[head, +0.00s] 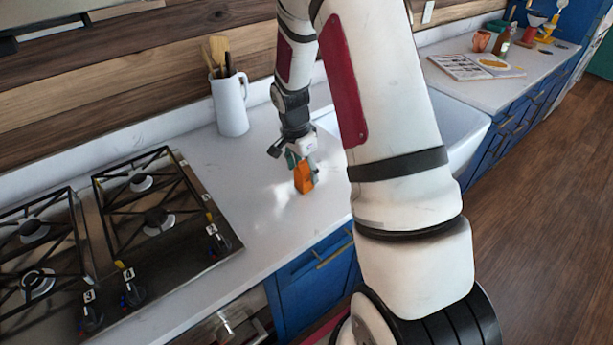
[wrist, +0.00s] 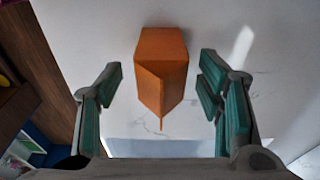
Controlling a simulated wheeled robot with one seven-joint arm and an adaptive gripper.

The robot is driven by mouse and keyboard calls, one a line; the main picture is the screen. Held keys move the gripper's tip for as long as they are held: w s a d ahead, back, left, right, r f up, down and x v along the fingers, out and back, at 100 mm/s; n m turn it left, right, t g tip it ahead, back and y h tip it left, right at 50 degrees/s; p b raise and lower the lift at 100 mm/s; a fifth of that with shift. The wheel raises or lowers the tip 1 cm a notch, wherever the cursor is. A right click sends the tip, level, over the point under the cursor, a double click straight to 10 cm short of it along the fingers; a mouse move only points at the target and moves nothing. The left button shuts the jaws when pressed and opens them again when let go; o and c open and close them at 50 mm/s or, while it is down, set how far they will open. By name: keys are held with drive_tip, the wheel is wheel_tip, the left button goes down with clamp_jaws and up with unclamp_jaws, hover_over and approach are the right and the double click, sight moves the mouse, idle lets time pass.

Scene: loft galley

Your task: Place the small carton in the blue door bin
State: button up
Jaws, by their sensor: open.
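A small orange carton (head: 303,177) with a pointed top stands on the white counter, between the stove and the sink. In the wrist view the carton (wrist: 161,72) lies between the two green-padded fingers, with a gap on each side. My gripper (head: 300,163) is at the carton, pointing down. In the wrist view my gripper (wrist: 160,90) is open and its fingers do not touch the carton. The blue door bin is not identifiable in either view.
A gas stove (head: 150,220) is at the left, and a white jug (head: 230,103) with utensils stands behind the carton. A sink (head: 455,125) lies to the right, partly behind my arm. An open magazine (head: 476,66) and several items are on the far counter.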

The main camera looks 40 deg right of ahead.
drive_tip(key=shift+d+f, duration=0.1)
drive_tip(key=shift+f, duration=0.55)
drive_tip(key=shift+c, duration=0.6)
clamp_jaws()
drive_tip(key=shift+r, duration=0.1)
